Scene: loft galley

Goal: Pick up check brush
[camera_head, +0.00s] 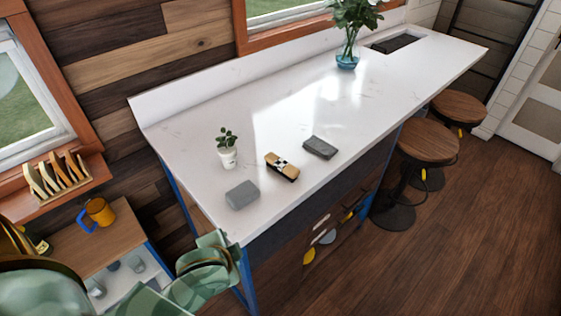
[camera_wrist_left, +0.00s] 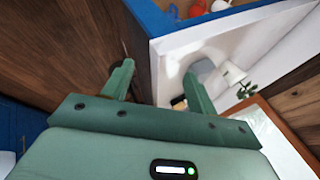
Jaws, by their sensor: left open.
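The check brush (camera_head: 282,166) lies on the white counter. It has a tan body with a black-and-white checked band. A grey block (camera_head: 242,194) lies to its front left and a dark grey block (camera_head: 320,147) to its right. My left gripper (camera_head: 222,250) is off the counter's near left corner, apart from the brush. In the left wrist view its two fingers (camera_wrist_left: 158,85) are spread with nothing between them. A small tan and dark patch beside one finger there may be the brush; I cannot tell. My right gripper is not in view.
A small potted plant (camera_head: 228,150) stands behind the grey block. A glass vase with leaves (camera_head: 347,60) stands farther back. Stools (camera_head: 428,141) line the counter's right side. A low shelf with an orange mug (camera_head: 99,211) is at the left. The counter's middle is clear.

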